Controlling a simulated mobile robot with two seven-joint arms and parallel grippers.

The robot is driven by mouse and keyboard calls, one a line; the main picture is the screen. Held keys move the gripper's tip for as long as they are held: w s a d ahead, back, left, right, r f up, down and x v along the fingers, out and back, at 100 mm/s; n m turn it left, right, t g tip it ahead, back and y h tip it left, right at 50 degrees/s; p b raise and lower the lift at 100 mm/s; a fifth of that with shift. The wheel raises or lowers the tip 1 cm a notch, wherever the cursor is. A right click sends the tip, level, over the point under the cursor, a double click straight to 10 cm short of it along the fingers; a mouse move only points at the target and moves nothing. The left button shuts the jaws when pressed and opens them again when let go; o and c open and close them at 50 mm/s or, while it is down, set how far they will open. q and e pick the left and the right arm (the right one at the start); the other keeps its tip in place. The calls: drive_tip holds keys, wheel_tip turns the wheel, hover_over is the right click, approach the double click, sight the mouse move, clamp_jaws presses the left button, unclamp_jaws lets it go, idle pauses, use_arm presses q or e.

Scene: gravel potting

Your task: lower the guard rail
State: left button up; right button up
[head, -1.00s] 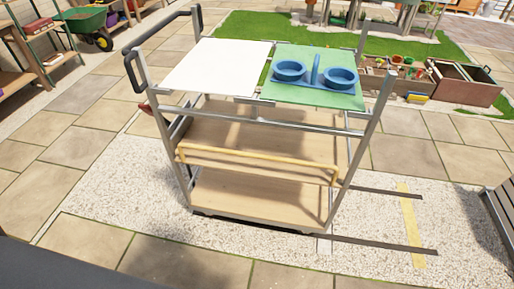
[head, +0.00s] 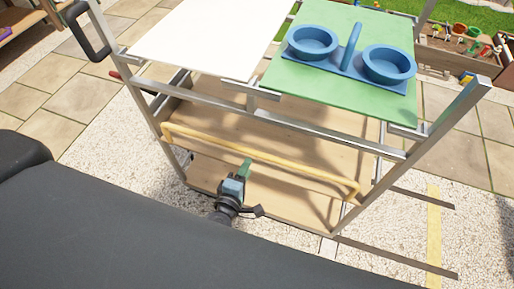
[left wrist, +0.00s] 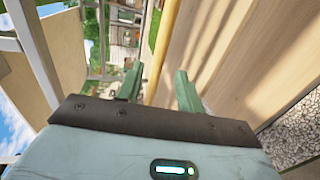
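The guard rail is a yellow bar (head: 290,170) across the front of the cart, above the lower wooden shelf, with its ends bent down toward the cart's sides. My left gripper (head: 246,163) is in front of the cart, with its green fingertips close to the middle of the rail. In the left wrist view the fingers (left wrist: 158,74) stand apart, and the rail (left wrist: 163,50) shows in the gap between them. I cannot tell whether it lies between the fingertips or just beyond them. Nothing is gripped. My right gripper is not in view.
The cart's metal frame (head: 300,132) has a bar above the rail and slanted posts at both sides. A green mat (head: 330,95) with a blue two-bowl holder (head: 350,70) and a white panel (head: 190,40) lie on top. Gravel (head: 400,225) is open to the right.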

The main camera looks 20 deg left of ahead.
sight(254, 155)
use_arm(q)
drive_tip(key=shift+w+d+f+b, duration=0.1)
drive_tip(key=shift+w+f+b, duration=0.15)
drive_tip(key=shift+w, duration=1)
drive_tip(key=shift+w+f+b, duration=0.2)
drive_tip(key=shift+w+f, duration=0.1)
drive_tip(key=shift+w, duration=1)
drive_tip(key=shift+w+d+f+b, duration=0.1)
drive_tip(key=shift+w+f+b, duration=0.15)
drive_tip(key=shift+w, duration=1)
clamp_jaws()
